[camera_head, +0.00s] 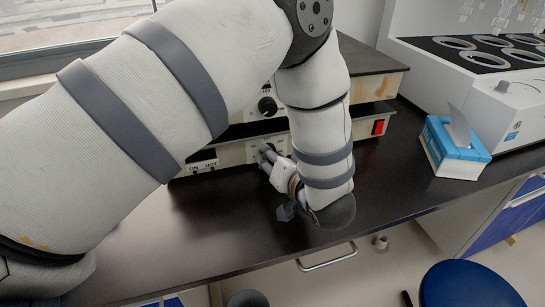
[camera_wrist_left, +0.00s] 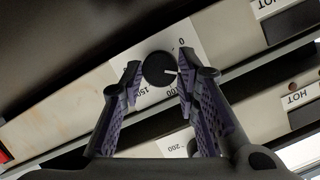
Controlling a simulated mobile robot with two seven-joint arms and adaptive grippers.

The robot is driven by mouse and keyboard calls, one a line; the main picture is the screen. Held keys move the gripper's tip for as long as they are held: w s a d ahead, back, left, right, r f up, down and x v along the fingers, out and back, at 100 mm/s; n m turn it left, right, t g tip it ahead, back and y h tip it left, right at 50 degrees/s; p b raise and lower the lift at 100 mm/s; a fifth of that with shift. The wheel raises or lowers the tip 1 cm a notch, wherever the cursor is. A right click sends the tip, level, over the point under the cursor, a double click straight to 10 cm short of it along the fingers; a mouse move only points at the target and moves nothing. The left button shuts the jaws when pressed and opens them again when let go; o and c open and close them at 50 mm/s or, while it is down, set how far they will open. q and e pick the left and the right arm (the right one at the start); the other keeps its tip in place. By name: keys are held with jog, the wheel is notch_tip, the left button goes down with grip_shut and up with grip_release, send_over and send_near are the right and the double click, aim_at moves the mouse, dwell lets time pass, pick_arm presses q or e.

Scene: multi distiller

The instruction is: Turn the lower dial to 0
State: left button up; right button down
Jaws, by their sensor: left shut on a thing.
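The lower dial (camera_wrist_left: 158,69) is a round black knob on a pale square plate in the left wrist view. Its white mark points right, between the 0 and the 100 on the scale. My left gripper (camera_wrist_left: 155,80) is shut on the dial, one finger on each side. In the head view my left gripper (camera_head: 266,155) reaches the front of the lower heating unit (camera_head: 230,157) and hides the lower dial. The upper dial (camera_head: 267,106) is a black knob on the unit above, apart from the gripper. My right gripper is not in view.
A red switch (camera_head: 378,127) sits at the lower unit's right end. A blue tissue box (camera_head: 455,150) and a white apparatus with round openings (camera_head: 500,100) stand to the right. The dark counter (camera_head: 385,200) is clear in front. A blue stool (camera_head: 468,285) is below.

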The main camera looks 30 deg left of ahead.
pick_arm(q)
jog(key=n+t+h, duration=0.1)
jog(key=n, duration=0.1)
jog(key=n+t, duration=0.1)
jog(key=n, duration=0.1)
jog(key=shift+s+a+f+n+h, duration=0.1)
jog(key=shift+s+a+n+h, duration=0.1)
jog(key=shift+n+h, duration=0.15)
jog(key=n+t, duration=0.1)
jog(key=n, duration=0.1)
jog(key=n+t+h, duration=0.1)
jog(key=n, duration=0.1)
jog(key=shift+s+a+f+n, duration=0.1)
jog(key=shift+s+n, duration=0.05)
jog(key=shift+n, duration=0.2)
jog(key=shift+t, duration=0.3)
jog(key=o, duration=1.2)
jog(key=shift+c, duration=0.2)
jog(key=v, duration=1.2)
